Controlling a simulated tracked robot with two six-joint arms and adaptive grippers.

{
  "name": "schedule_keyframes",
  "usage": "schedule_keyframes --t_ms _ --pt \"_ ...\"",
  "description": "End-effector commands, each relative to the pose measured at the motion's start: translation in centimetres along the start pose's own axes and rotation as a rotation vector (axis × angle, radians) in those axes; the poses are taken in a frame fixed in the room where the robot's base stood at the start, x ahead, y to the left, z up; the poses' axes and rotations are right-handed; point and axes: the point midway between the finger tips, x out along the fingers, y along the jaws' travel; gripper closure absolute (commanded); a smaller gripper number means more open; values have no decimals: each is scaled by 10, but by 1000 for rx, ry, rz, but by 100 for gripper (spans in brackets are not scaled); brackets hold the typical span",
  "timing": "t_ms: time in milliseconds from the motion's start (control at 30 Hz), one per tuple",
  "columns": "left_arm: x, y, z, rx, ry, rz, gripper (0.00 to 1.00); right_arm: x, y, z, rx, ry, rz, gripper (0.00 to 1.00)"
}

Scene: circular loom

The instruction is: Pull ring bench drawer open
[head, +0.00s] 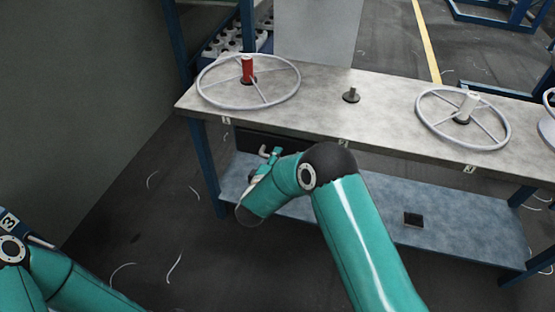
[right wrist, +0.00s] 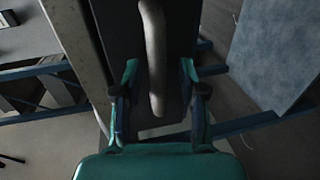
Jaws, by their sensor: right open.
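The ring bench (head: 330,105) has a drawer (head: 243,139) with a dark front under the left part of its top. The drawer looks shut, though my right arm covers part of it. My right gripper (head: 270,154) is at the drawer front. In the right wrist view, the pale grey bar handle (right wrist: 154,50) runs between the two open fingers of my right gripper (right wrist: 159,78), against the dark drawer front (right wrist: 182,45). The fingers stand on either side of the handle, apart from it as far as I can tell. My left arm shows at lower left, its gripper out of frame.
On the bench top are a ring wheel with a red spool (head: 248,70), a bare hub (head: 351,96) and a ring wheel with a white spool (head: 467,106). A blue lower shelf (head: 370,212) lies below. The floor in front has loose strands but is otherwise clear.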

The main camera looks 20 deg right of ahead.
Motion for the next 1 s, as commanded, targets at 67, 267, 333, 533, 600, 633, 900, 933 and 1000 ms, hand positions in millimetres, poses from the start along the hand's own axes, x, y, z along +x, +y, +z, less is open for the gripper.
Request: schedule_keyframes --t_ms 67,267,333,533,600,633,900,933,1000 --pt "1 0 0 0 0 0 60 4 0 0 1 -1 1 59" --pt "1 0 0 0 0 0 60 6 0 1 0 -1 0 59" --pt "1 0 0 0 0 0 60 6 0 1 1 -1 0 59" --pt "1 0 0 0 0 0 60 6 0 1 1 -2 0 87" --pt "1 0 0 0 0 0 60 6 0 1 1 -2 0 99" --pt "1 0 0 0 0 0 60 6 0 1 1 -2 -1 100" --pt "1 0 0 0 0 0 60 6 -1 1 0 -2 -3 100" --pt "1 0 0 0 0 0 60 6 -1 1 0 -2 -3 100" --pt "0 0 0 0 0 0 60 6 -1 1 0 -2 -3 100"
